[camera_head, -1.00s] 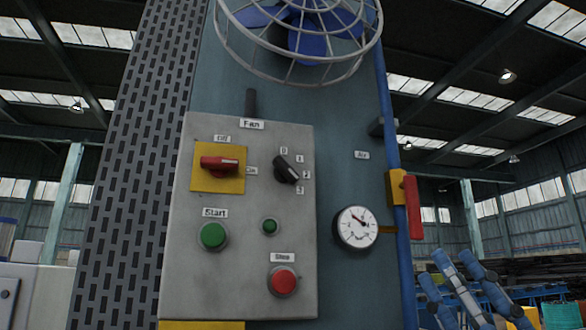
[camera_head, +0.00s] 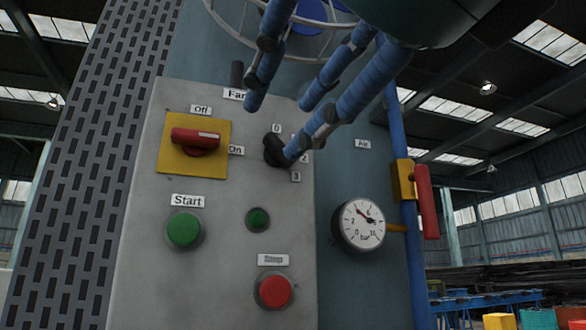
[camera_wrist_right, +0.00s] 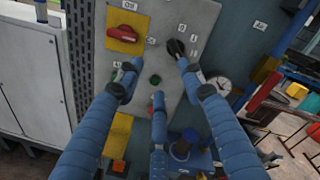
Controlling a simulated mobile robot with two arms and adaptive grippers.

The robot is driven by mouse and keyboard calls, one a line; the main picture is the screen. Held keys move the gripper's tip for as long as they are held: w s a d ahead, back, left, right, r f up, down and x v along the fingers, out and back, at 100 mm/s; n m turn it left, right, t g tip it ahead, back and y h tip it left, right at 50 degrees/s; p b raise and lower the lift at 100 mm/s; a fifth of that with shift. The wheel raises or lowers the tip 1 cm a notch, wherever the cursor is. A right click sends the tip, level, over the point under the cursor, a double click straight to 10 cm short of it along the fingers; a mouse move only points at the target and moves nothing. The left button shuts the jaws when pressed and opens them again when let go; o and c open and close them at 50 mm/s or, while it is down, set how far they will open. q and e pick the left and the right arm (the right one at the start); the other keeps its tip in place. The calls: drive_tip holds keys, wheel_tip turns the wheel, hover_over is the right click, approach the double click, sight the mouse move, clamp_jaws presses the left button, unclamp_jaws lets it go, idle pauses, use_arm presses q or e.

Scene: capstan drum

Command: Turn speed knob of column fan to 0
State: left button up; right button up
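The black speed knob (camera_head: 273,150) of the fan is on the grey control panel (camera_head: 225,285), beside the labels 0 to 3. In the right wrist view, the knob (camera_wrist_right: 176,47) is at the upper middle. My right gripper (camera_head: 278,124) has blue jointed fingers, spread apart with nothing between them. One fingertip is at the right side of the knob and hides part of it; I cannot tell whether it touches. The spread fingers also show in the wrist view (camera_wrist_right: 159,72). The knob's pointer setting is not clear. My left gripper is not in view.
A red switch (camera_head: 195,138) on a yellow plate sits left of the knob. Below are a green start button (camera_head: 184,229), a small green light (camera_head: 258,218) and a red stop button (camera_head: 274,291). A gauge (camera_head: 362,225) and a red valve handle (camera_head: 427,202) are to the right.

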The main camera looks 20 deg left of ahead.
sight(275, 146)
drive_tip(key=shift+m+t+h, duration=0.3)
drive_tip(key=shift+t+h, duration=0.1)
drive_tip(key=shift+t, duration=0.2)
drive_tip(key=p+x, duration=0.1)
drive_tip(key=x, duration=0.2)
drive_tip(key=r+p+x, duration=0.1)
drive_tip(key=p+x, duration=0.2)
drive_tip(key=x, duration=0.2)
drive_tip(key=shift+w+d+r, duration=0.15)
drive_tip(key=shift+w+r, duration=0.05)
drive_tip(key=shift+w, duration=0.35)
drive_tip(key=shift+w+a+f+p, duration=0.1)
drive_tip(key=shift+w+a+p, duration=0.2)
drive_tip(key=shift+w, duration=0.1)
drive_tip(key=shift+d, duration=0.1)
clamp_jaws()
